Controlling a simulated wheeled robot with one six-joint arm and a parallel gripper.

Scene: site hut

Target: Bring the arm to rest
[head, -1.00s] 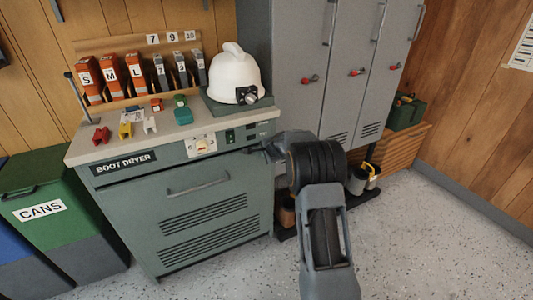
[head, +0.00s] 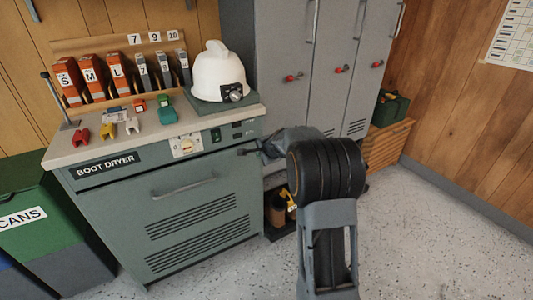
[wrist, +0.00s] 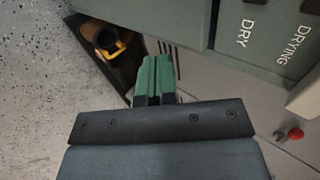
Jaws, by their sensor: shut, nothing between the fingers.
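My gripper (head: 247,151) is at the right front edge of the boot dryer (head: 205,222) in the head view, small and partly hidden behind my wrist. In the wrist view my gripper (wrist: 154,68) shows its two green-tipped fingers side by side, shut and empty. The dryer's front panel with the words DRY and DRYING (wrist: 262,35) lies just beyond and to the right of the fingers. Whether the fingers touch the dryer I cannot tell.
Grey lockers (head: 320,60) are behind my arm. A dark tray with a yellow-handled item (wrist: 108,42) lies low beside the dryer. Speckled floor is free at right.

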